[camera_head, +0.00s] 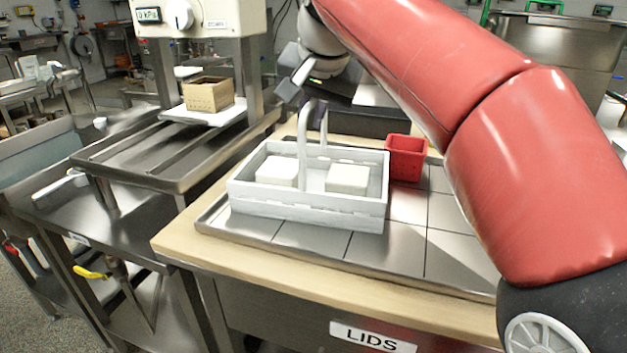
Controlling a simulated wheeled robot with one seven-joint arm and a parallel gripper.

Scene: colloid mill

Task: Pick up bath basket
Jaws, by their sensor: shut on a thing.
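The bath basket (307,217) is a pale grey, open rectangular basket with a tall arched handle (302,150). It is upright over the tiled metal top of the wooden-edged table, and I cannot tell whether its base touches the surface. Two white blocks sit inside it, a left block (277,171) and a right block (347,179), one on each side of the handle. My gripper (308,98) is at the top of the handle and shut on it. The fingertips are small and partly hidden, so the exact grip is hard to see.
A red square container (405,158) stands close behind the basket's right end. A press-like machine (200,20) with a tan perforated box (208,94) on its white plate stands at the left. The tiled top (450,245) is clear at the front right.

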